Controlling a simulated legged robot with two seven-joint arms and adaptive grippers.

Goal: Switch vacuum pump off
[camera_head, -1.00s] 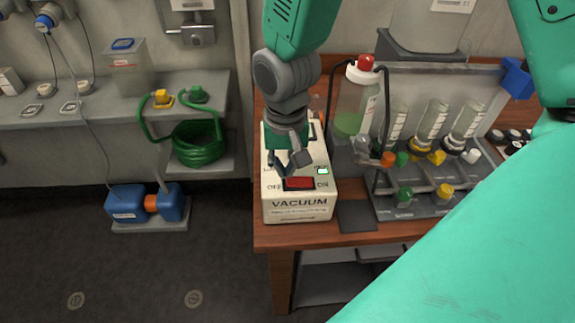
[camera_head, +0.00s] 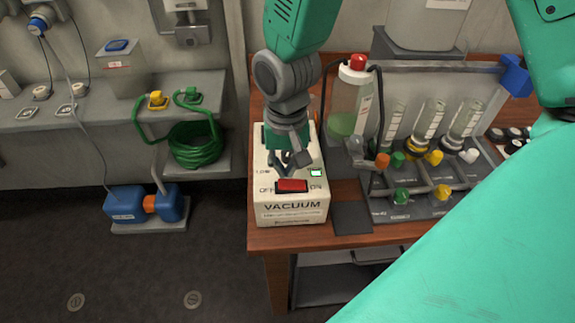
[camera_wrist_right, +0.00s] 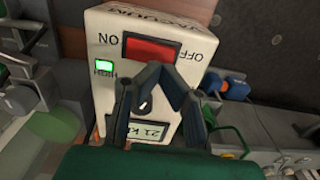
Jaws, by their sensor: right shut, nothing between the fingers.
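The vacuum pump (camera_head: 292,212) is a cream box at the front left corner of the wooden table. Its red rocker switch (camera_head: 292,186) lies between the OFF mark on the left and the ON mark on the right; I cannot tell which side is pressed. The switch also shows in the right wrist view (camera_wrist_right: 151,50), beyond the fingertips. A small green light (camera_wrist_right: 104,67) is lit beside it. My right gripper (camera_head: 291,165) is shut and empty over the pump's top, just behind the switch; its fingers (camera_wrist_right: 167,70) hide part of the panel. My left gripper is out of view.
A bottle of green liquid (camera_head: 343,120) and a rack with vials and coloured valves (camera_head: 415,200) stand right of the pump. A dark pad (camera_head: 351,217) lies beside it. A side bench (camera_head: 60,110) with a green hose coil (camera_head: 197,148) is at left.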

